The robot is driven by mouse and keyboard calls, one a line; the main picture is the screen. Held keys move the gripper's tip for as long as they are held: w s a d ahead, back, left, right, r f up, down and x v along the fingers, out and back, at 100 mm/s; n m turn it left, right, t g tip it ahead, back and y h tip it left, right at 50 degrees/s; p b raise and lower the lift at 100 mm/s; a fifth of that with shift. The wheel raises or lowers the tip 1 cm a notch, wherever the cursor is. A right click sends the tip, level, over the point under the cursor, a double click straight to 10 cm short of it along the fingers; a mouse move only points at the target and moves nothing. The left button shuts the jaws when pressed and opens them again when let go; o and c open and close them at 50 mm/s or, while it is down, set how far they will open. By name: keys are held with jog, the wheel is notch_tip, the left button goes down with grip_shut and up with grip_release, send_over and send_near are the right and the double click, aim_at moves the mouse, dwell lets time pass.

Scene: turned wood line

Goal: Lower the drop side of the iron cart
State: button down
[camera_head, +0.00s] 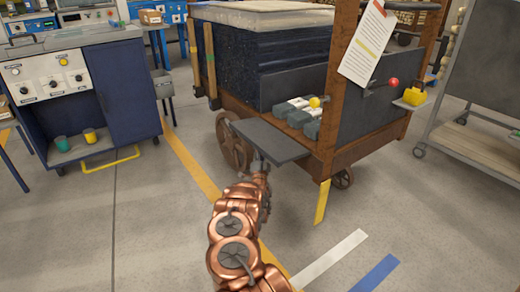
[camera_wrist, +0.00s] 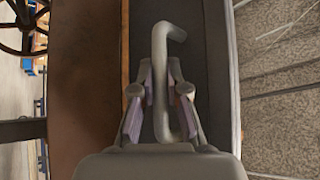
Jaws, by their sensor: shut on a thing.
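The iron cart (camera_head: 350,150) has a brown frame and dark side panels. Its drop side (camera_head: 270,140), a dark grey panel, stands out from the cart's near side, looking close to flat. Grey blocks (camera_head: 300,110) show in the opening behind it. My copper arm reaches up to the panel's near edge, where my gripper (camera_head: 262,168) is partly hidden. In the wrist view, my gripper (camera_wrist: 161,88) is shut on a grey bent handle (camera_wrist: 160,50), which lies between the two fingers in front of the dark panel (camera_wrist: 215,60).
A blue control cabinet (camera_head: 105,85) stands left, with a yellow bar low on its front. A grey rack on casters (camera_head: 480,90) stands right. A paper sheet (camera_head: 368,45) hangs on the cart post. Floor in front is clear, with painted stripes (camera_head: 330,256).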

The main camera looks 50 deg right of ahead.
jog(key=shift+w+a+f, duration=0.1)
dwell(0.3)
jog(key=c, duration=1.4)
grip_release()
jog(key=shift+o, duration=1.1)
jog(key=v, duration=1.2)
